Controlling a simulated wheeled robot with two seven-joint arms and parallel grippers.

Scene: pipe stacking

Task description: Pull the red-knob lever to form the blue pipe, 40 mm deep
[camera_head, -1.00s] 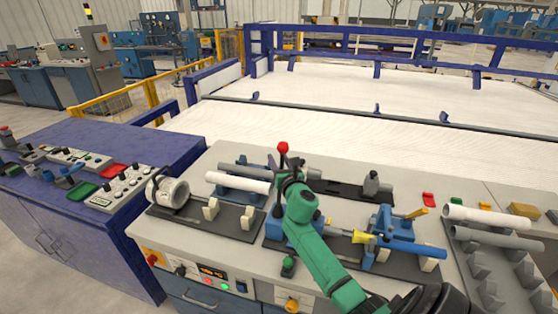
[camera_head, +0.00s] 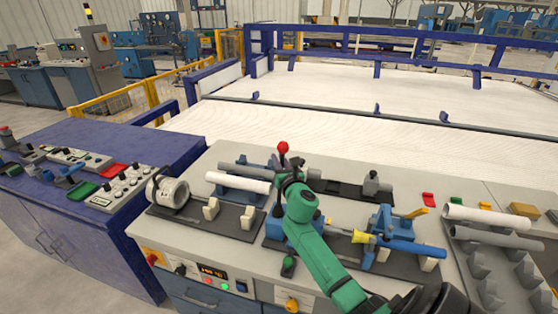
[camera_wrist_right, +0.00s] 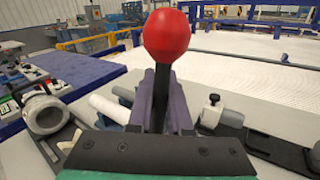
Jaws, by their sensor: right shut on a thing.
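The red knob (camera_head: 282,147) tops a dark upright lever in the middle of the bench. In the right wrist view the red knob (camera_wrist_right: 167,36) stands above my fingers, with the black lever stem (camera_wrist_right: 161,90) between them. My right gripper (camera_head: 286,168) is shut on the stem just below the knob; the wrist hides the lever's base. The blue pipe (camera_head: 415,247) lies in a blue clamp (camera_head: 381,222) to the right of my forearm. A yellow cone-shaped piece (camera_head: 362,237) is at the pipe's left end; I cannot tell how deep it sits. My left gripper is not in view.
A round metal fixture (camera_head: 168,190) stands at the left. More pipes (camera_head: 488,217) rest on a rack at the right. A panel with buttons (camera_head: 212,278) is on the bench front.

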